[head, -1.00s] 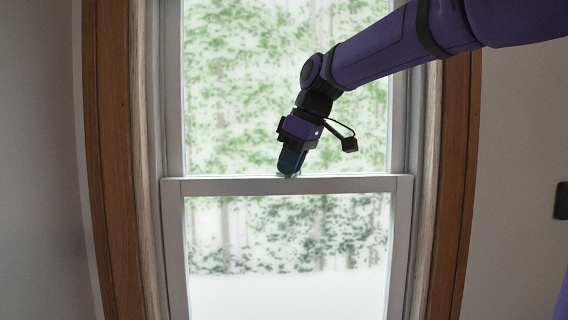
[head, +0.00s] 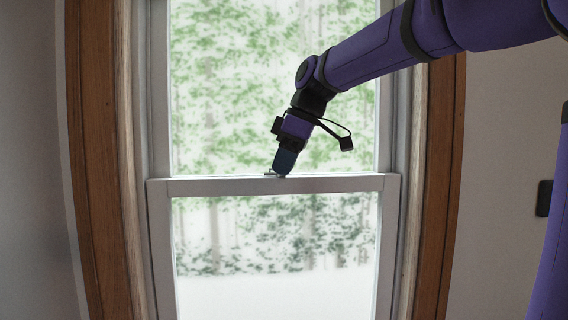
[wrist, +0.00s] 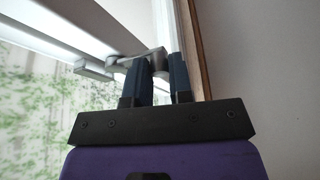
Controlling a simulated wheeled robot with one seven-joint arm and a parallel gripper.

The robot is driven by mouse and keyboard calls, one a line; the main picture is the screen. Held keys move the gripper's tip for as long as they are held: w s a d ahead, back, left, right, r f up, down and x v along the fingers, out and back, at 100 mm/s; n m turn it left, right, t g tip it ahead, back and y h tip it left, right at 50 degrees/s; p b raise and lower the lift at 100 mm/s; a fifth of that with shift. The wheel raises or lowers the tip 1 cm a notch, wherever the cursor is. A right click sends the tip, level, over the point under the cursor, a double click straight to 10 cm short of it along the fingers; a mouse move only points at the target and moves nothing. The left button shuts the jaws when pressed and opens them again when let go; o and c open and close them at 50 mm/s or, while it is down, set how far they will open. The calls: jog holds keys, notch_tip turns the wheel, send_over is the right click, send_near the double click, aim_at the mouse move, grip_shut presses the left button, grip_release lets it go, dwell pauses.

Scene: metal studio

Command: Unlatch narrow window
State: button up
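The narrow window (head: 270,185) has a light frame, and its lower sash appears down. A small grey metal latch (head: 270,174) sits on top of the meeting rail, showing just left of my fingertips. In the wrist view the latch (wrist: 122,62) has an arm whose rounded end lies at the gap between my two dark fingers. My gripper (head: 283,173) points down onto the rail from above. In the wrist view its fingers (wrist: 165,72) stand apart, one on each side of the latch's end. Whether they touch it I cannot tell.
Brown wooden trim (head: 92,180) borders the window on the left and also on the right (head: 438,190). Plain walls flank it. A small dark plate (head: 544,198) is on the right wall. The space in front of the lower pane is clear.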

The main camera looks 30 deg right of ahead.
jog(key=o, duration=0.3)
jog(key=shift+o, duration=0.2)
jog(key=v, duration=1)
jog(key=shift+r, duration=0.35)
jog(key=shift+s+d, duration=0.1)
jog(key=s+f+m+t+h, duration=0.2)
jog(key=s+f+m, duration=0.9)
jog(key=s+f, duration=0.9)
notch_tip(320, 180, down, 4)
jog(key=shift+f+t+h, duration=0.1)
jog(key=shift+t+h, duration=0.2)
jog(key=shift+h, duration=0.6)
